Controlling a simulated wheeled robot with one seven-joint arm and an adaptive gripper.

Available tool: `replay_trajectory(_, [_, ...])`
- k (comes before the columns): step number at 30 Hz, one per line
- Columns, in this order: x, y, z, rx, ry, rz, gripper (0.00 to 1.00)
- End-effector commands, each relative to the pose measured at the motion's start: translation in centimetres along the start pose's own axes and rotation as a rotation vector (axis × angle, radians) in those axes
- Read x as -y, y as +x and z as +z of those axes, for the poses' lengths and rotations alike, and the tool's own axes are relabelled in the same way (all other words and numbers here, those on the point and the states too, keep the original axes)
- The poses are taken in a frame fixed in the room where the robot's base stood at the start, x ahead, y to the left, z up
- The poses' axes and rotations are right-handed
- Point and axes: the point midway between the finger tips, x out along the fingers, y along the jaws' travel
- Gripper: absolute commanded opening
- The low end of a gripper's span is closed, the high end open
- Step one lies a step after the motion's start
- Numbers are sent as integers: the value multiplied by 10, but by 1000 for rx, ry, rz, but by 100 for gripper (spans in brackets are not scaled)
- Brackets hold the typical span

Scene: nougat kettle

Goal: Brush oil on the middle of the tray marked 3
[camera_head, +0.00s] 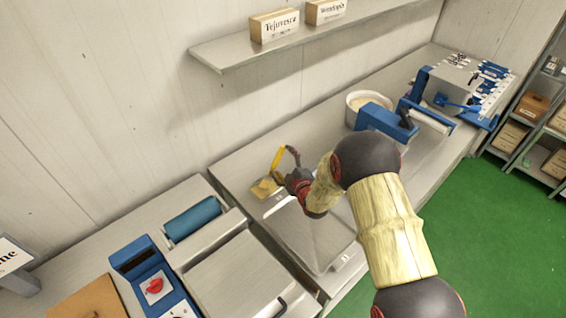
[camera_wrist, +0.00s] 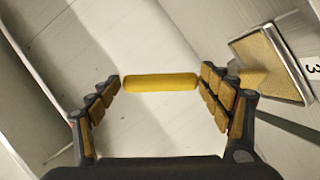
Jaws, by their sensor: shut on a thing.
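My gripper (camera_wrist: 160,83) is shut on a yellow handle (camera_wrist: 160,82), which lies crosswise between its two fingertips. In the head view my gripper (camera_head: 290,176) is over the back end of the middle worktop, with the yellow handle (camera_head: 277,159) beside it. The brush's bristles cannot be made out. A small metal-rimmed holder with a tan surface (camera_wrist: 268,62) is at the right in the wrist view, next to a white label reading 3 (camera_wrist: 313,67). In the head view a flat metal tray (camera_head: 318,238) lies in front of my gripper, partly hidden by my arm.
A blue roller (camera_head: 192,218) and a blue control box with a red knob (camera_head: 154,286) are at the left. A white tub (camera_head: 366,101) and blue machines (camera_head: 388,122) stand farther right. A shelf with labelled boxes (camera_head: 275,26) hangs above. Green floor lies to the right.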

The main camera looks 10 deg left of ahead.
Motion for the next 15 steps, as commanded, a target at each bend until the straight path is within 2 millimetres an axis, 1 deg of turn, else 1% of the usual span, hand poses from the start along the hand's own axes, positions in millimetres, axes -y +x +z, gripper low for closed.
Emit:
replay_trajectory(8, [0,-1,0,1,0,-2,53])
replay_trajectory(15, [-15,-4,-10,0,-1,0,53])
